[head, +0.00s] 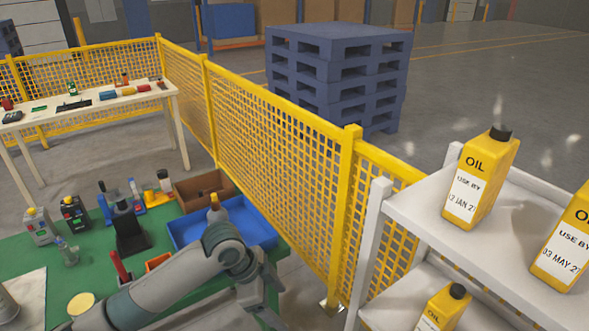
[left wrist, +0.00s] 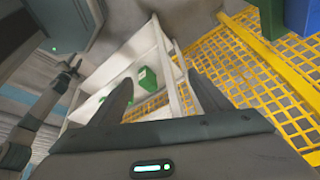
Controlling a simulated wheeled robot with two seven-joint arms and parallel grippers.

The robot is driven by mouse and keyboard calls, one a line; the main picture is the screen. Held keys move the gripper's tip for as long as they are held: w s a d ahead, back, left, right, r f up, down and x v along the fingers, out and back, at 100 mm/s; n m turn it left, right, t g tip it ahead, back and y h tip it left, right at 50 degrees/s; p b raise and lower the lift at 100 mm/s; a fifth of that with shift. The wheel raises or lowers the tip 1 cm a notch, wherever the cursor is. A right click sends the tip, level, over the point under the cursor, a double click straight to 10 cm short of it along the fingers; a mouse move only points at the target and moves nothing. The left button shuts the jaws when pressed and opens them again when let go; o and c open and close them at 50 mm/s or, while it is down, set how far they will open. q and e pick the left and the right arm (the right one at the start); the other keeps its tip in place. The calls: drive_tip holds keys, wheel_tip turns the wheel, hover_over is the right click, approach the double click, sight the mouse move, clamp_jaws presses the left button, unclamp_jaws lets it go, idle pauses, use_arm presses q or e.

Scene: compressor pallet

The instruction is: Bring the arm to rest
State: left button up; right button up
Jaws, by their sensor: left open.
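My left arm (head: 160,290) comes in from the lower left of the head view, over the green table, and bends down at its wrist by the blue tray. My left gripper (left wrist: 160,97) shows in the left wrist view with its two fingers wide apart and nothing between them. Its fingers point toward a white shelf (left wrist: 165,65) and yellow mesh. In the head view its fingertips are hard to make out. At the left of the left wrist view another dark arm (left wrist: 35,120) shows, seemingly my right one; its small gripper end (left wrist: 70,68) is too unclear to read.
A blue tray (head: 262,232), a brown box (head: 190,196) and bottles stand on the green table (head: 30,258). A yellow mesh fence (head: 275,150) runs behind it. A white shelf (head: 425,215) with yellow oil bottles (head: 482,180) stands at right. Blue pallets (head: 340,75) are beyond.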

use_arm(q)
drive_tip(key=w+a+f+n+t, duration=0.1)
drive_tip(key=w+f+n, duration=0.1)
drive_tip(key=f, duration=0.4)
drive_tip(key=w+a+f+n, duration=0.1)
drive_tip(key=f+n, duration=0.2)
drive_tip(key=f, duration=0.4)
drive_tip(key=w+a+f+n+t, duration=0.1)
drive_tip(key=w+a+f+n, duration=0.1)
drive_tip(key=f, duration=0.4)
drive_tip(key=s+a+f+n+y, duration=0.15)
drive_tip(key=s+a+f, duration=0.25)
drive_tip(key=f, duration=0.6)
drive_tip(key=s+a+f+n, duration=0.3)
drive_tip(key=s+a+f, duration=0.1)
drive_tip(key=f, duration=0.6)
drive_tip(key=s+a+f+n+y+b, duration=0.1)
drive_tip(key=s+a+f, duration=0.2)
drive_tip(key=s+f, duration=0.5)
drive_tip(key=s+a+f+n+y, duration=0.1)
drive_tip(key=s+a+f, duration=0.4)
drive_tip(key=s, duration=0.5)
drive_tip(key=s+f+g, duration=0.1)
drive_tip(key=s+f, duration=0.3)
drive_tip(key=s, duration=0.9)
drive_tip(key=s+a+f+n+g+y, duration=0.1)
drive_tip(key=s+f, duration=0.3)
drive_tip(key=s, duration=1)
drive_tip(key=shift+s+a, duration=0.3)
